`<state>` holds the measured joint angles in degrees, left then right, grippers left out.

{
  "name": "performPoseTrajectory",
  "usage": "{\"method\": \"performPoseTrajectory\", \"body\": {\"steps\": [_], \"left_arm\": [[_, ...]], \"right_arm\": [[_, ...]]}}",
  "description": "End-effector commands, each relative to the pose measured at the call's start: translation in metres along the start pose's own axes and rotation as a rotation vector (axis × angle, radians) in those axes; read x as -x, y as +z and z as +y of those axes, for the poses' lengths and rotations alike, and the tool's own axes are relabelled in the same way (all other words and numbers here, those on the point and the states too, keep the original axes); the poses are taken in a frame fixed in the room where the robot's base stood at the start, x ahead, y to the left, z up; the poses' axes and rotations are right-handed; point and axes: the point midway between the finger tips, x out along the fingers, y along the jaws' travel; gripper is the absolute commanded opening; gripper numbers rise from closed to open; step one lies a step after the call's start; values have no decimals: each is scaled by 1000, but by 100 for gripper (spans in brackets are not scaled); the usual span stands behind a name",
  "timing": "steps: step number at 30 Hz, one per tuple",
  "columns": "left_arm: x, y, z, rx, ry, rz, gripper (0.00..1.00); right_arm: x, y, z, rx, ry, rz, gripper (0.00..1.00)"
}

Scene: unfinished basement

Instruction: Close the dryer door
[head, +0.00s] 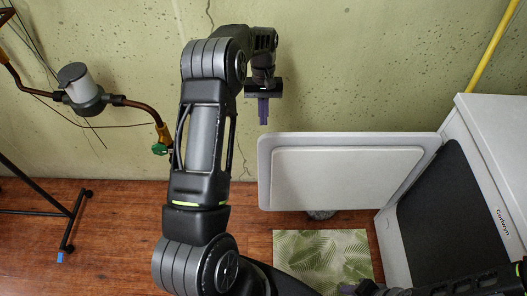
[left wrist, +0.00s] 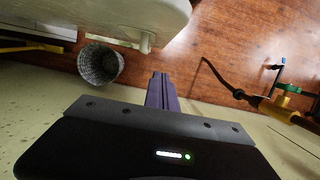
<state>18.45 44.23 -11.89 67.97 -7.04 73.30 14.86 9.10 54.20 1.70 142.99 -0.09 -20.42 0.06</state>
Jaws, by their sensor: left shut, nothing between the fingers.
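The dryer (head: 483,125) is a white appliance at the right of the head view, with a dark front panel (head: 450,215). Its white door (head: 345,178) stands wide open, reaching left from the dryer, roughly along the wall. My left gripper (head: 263,112) is shut and empty, with its purple fingers pointing down beside the door's far left corner, on the wall side. In the left wrist view, the fingers (left wrist: 161,92) show below the pale door (left wrist: 95,18), with a visible gap between them.
A leaf-pattern mat (head: 322,258) lies on the wooden floor before the dryer. A grey bin (left wrist: 100,63) stands near the door. A pipe with a meter (head: 82,92) and green valve (head: 159,149) runs along the wall at left. A yellow pipe (head: 492,45) rises behind the dryer.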

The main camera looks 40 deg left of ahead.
Motion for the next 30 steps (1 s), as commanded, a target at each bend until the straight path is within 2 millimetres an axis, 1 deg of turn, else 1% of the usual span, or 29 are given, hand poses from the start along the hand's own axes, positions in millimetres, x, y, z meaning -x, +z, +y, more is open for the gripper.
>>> {"method": "performPoseTrajectory", "body": {"steps": [5, 8, 11, 20, 22, 25, 30], "left_arm": [[-10, 0, 0, 0, -1, -2, 0], [-22, 1, 0, 0, -1, -4, 0], [-38, 1, 0, 0, -1, -4, 0], [-99, 2, 0, 0, -1, -5, 0], [-98, 12, 0, -1, 1, -3, 0], [-102, 25, 0, -1, 0, -3, 0], [-108, 37, 0, -1, 0, -1, 0]], "right_arm": [[2, 0, -1, 0, 0, 0, 36], [4, 0, -1, 0, 0, 0, 36], [6, 0, -2, 0, 0, 0, 36], [16, 0, -6, 0, 0, -1, 36], [23, 0, -9, 0, 0, -1, 36], [28, 0, -11, 0, 0, -2, 36], [31, 0, -12, 0, 0, -2, 36]]}}
